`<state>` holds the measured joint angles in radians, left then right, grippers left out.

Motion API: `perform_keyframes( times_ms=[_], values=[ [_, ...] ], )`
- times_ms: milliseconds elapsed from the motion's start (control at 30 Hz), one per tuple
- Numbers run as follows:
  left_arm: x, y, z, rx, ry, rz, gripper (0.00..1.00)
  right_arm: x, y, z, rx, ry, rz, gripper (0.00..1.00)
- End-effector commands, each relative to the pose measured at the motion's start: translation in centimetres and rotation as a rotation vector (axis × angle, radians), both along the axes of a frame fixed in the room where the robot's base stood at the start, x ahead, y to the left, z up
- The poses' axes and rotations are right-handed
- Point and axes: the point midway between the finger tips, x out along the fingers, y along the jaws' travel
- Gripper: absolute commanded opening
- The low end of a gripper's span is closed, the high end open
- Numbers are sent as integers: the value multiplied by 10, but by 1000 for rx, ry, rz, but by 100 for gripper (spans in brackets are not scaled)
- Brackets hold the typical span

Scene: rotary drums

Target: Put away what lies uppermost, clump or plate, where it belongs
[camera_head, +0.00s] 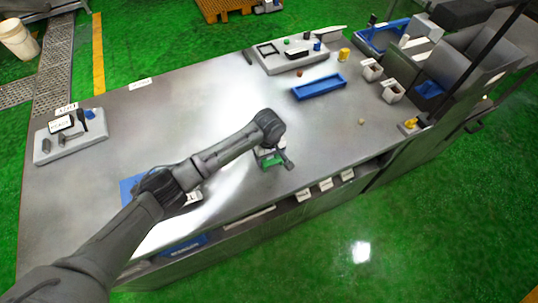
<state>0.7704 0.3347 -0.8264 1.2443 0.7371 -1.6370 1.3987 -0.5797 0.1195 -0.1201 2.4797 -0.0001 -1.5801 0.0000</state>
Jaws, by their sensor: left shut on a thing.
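My left gripper (277,156) is over the front middle of the metal table (335,135), with its arm coming in from the lower left. It is shut on a small green thing (271,162), which shows partly below the wrist. Whether this is a clump or a plate I cannot tell, nor whether it touches the table. A blue flat piece (129,187) lies at the front left, partly hidden by my arm. A pale piece (194,194) shows beside the arm there. My right gripper is not in view.
A long blue tray (319,87) stands towards the back. Two small grey bins (371,71) (392,92) stand to its right. A grey board with small items (291,54) is at the back, another (70,137) at the left. A grey machine (465,65) stands at the right.

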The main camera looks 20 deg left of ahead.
Motion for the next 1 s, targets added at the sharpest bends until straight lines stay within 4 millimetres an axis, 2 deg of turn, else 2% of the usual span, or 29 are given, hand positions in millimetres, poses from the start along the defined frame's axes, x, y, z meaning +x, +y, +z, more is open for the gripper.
perform_keyframes(
  times_ms=[367,400,633,667,900,1000],
  values=[
    [0,0,-3,-1,-1,0,48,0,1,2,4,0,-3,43],
    [0,0,-4,0,-1,0,75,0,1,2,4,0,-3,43],
    [0,0,-4,0,-1,0,97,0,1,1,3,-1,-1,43],
    [0,0,-4,0,-1,0,100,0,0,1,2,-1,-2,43],
    [0,0,-3,0,-1,0,100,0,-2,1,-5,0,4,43],
    [0,0,3,-1,-2,-2,100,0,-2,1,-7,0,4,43]
  ],
)
